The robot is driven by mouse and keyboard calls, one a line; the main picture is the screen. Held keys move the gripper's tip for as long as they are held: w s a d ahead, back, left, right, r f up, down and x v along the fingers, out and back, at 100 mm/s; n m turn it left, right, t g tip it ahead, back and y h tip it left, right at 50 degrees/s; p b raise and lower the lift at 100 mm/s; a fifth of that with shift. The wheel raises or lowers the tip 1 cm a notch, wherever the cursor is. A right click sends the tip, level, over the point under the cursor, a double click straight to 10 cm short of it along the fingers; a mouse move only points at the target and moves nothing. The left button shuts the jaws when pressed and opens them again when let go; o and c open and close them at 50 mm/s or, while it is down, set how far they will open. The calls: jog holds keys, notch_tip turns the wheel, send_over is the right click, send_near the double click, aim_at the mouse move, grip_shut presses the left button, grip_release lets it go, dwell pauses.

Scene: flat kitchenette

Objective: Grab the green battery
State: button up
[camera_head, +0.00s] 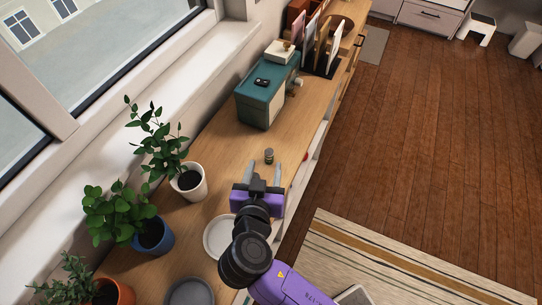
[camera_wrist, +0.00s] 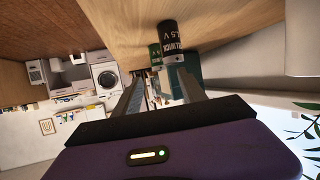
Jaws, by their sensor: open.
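A green battery (camera_wrist: 155,54) with "V" lettering stands on the wooden counter. In the wrist view it shows just past the gap between my fingers, partly behind a larger-looking dark battery (camera_wrist: 171,36) marked 1.5 V. In the head view a small upright battery shape (camera_head: 269,156) stands just beyond my fingertips; I cannot tell there whether it is one battery or two. My gripper (camera_head: 265,165) is open and empty, low over the counter, its fingers pointing toward the batteries. It also shows in the wrist view (camera_wrist: 160,72).
A teal box (camera_head: 261,102) stands farther along the wooden counter (camera_head: 226,153). Several potted plants line the window side, including a white pot (camera_head: 190,184) left of my gripper. A white plate (camera_head: 219,238) lies beside my arm. The counter's edge drops off to the right.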

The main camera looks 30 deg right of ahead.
aim_at(269, 152)
jog(key=p+x, duration=0.1)
jog(key=x, duration=0.3)
jog(key=p+x, duration=0.1)
jog(key=x, duration=0.1)
jog(key=shift+w+d+r+p, duration=0.1)
jog(key=shift+w+d+p, duration=0.2)
jog(key=shift+d+p, duration=0.1)
jog(key=shift+w+d+f, duration=0.2)
jog(key=shift+w+f, duration=0.1)
grip_shut()
